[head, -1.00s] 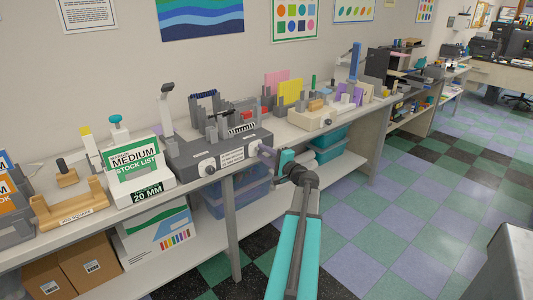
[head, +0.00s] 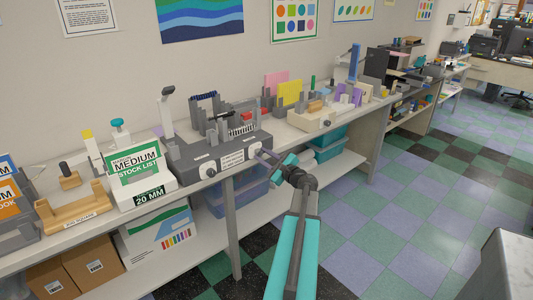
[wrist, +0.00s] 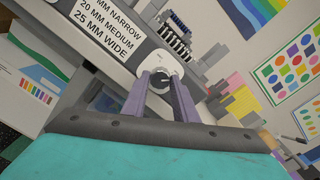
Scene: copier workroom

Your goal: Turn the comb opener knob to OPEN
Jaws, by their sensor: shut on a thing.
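The comb opener (head: 190,158) is a grey machine on the counter, with a white label on its front. Its right knob shows in the wrist view as a round white dial (wrist: 165,68) with a dark grip (wrist: 153,82). My gripper (wrist: 160,86) has its two purple fingers on either side of the dark grip, shut on it. In the head view my gripper (head: 262,154) reaches the right end of the machine's front, its hand tilted. The dial's markings are too small to read. A light comb-like row (head: 243,128) stands on top of the machine.
A beige machine (head: 312,118) stands to the right. Blue bins (head: 240,190) sit on the shelf below. The floor in front is open.

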